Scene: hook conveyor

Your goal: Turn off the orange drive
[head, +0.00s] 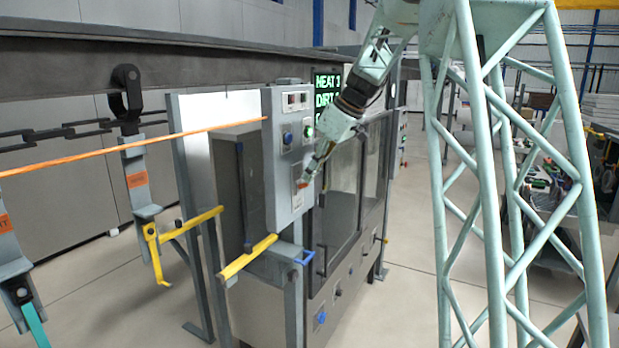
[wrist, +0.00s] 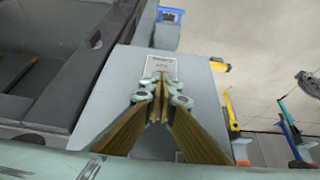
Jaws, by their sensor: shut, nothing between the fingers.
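The grey control box (head: 283,215) stands on the front of the machine cabinet. On its lower face is a pale switch plate (head: 297,201) with a small orange-red part (head: 302,184) at its top. My gripper (head: 306,178) is shut and empty, with its tips right at this orange part. In the wrist view my gripper (wrist: 158,78) points at a labelled plate (wrist: 161,62) on the grey box. The fingers hide the lower part of that plate. I cannot tell whether the tips touch the switch, nor its exact position.
Above the plate are a blue knob (head: 287,137) and a green button (head: 308,131). An orange rail (head: 130,149) runs left from the box. Yellow bars (head: 247,257) stick out below. Hanging hooks (head: 137,180) are at left. A glass door (head: 342,190) is at right.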

